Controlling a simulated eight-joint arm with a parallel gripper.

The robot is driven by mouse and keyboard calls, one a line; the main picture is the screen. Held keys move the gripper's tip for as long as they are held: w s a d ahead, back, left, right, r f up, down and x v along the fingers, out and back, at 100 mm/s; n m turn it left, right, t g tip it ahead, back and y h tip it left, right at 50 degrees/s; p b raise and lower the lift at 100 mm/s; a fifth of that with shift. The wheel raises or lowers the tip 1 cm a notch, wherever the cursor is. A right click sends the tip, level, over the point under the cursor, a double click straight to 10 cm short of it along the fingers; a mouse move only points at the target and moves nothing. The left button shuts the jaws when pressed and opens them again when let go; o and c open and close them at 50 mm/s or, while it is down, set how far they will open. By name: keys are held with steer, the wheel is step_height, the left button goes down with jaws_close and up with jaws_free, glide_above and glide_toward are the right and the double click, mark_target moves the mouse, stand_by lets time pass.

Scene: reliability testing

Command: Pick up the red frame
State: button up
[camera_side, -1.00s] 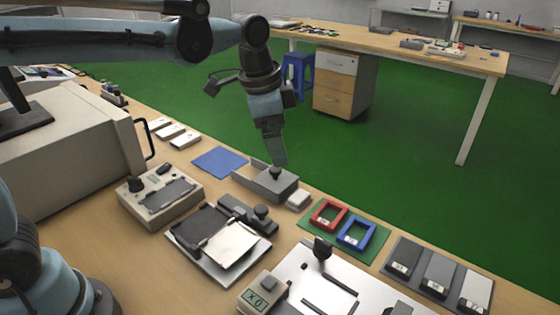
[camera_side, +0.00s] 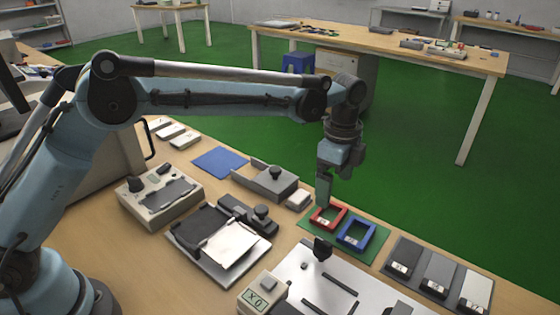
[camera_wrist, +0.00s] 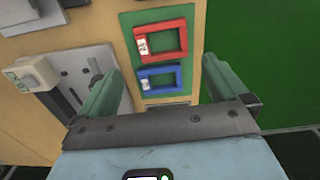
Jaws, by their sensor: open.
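The red frame (camera_side: 338,222) is a square ring with a small white label, lying on a green mat (camera_side: 370,256) next to a blue frame (camera_side: 357,246). My gripper (camera_side: 324,203) is above the red frame's far left side in the side view, pointing down. In the wrist view the red frame (camera_wrist: 184,41) lies ahead of the open fingers (camera_wrist: 160,78), and the blue frame (camera_wrist: 178,79) shows between them. The jaws hold nothing. Whether a finger touches the red frame cannot be told.
A metal plate device with a black knob (camera_side: 322,249) stands in front of the mat. A small white block (camera_side: 299,199) and a grey fixture (camera_side: 262,183) are to the left. Grey sample plates (camera_side: 437,277) lie to the right. The bench edge runs just behind the mat.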

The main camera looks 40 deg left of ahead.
mark_target(329, 218)
steer(key=f, duration=0.8)
steer(key=shift+w+a+f, duration=0.1)
steer(key=shift+w+a, duration=0.1)
steer(key=shift+a, duration=0.05)
steer(key=shift+c, duration=0.3)
steer(key=c, duration=0.8)
